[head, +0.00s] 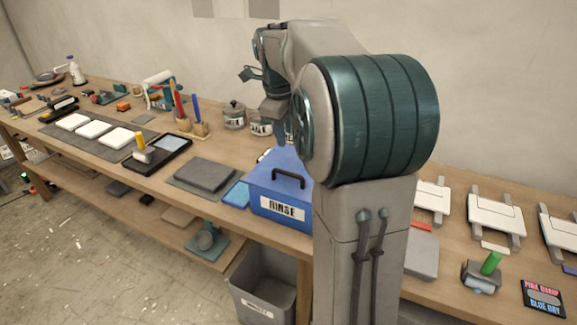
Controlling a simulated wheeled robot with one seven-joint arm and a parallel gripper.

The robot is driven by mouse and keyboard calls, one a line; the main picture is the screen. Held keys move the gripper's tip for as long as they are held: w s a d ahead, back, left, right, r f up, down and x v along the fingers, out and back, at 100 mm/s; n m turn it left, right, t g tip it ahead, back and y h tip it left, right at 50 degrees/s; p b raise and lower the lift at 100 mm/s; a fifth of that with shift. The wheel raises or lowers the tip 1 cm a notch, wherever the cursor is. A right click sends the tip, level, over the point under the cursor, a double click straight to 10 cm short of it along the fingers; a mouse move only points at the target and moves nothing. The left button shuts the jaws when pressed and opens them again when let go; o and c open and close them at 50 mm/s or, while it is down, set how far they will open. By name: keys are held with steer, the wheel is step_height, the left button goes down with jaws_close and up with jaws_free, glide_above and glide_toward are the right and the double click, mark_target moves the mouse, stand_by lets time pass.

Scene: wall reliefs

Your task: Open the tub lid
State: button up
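The blue tub (268,205) stands on the workbench just left of my arm, with a white label reading RINSE on its front. Its blue lid (268,180) is on top, with a dark arched handle (289,178). The lid looks closed, but my arm hides the tub's right side. My gripper (248,74) is up beyond the tub, near the wall side and well above the bench, apart from the handle. It is small and partly hidden by my arm, so its finger opening is unclear.
The wooden workbench (222,154) runs along the wall. A grey slab (204,174) and a light blue cloth (237,195) lie left of the tub. Metal pots (233,116) stand behind it. White hinged frames (495,215) line the right. A grey bin (262,284) stands below.

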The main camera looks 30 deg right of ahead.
mark_target(290, 173)
steer(key=f, duration=0.4)
steer(key=w+d+f+p, duration=0.1)
steer(key=f, duration=0.3)
steer(key=d+f, duration=0.1)
steer(key=f, duration=0.4)
steer(key=shift+w, duration=0.25)
jaws_close()
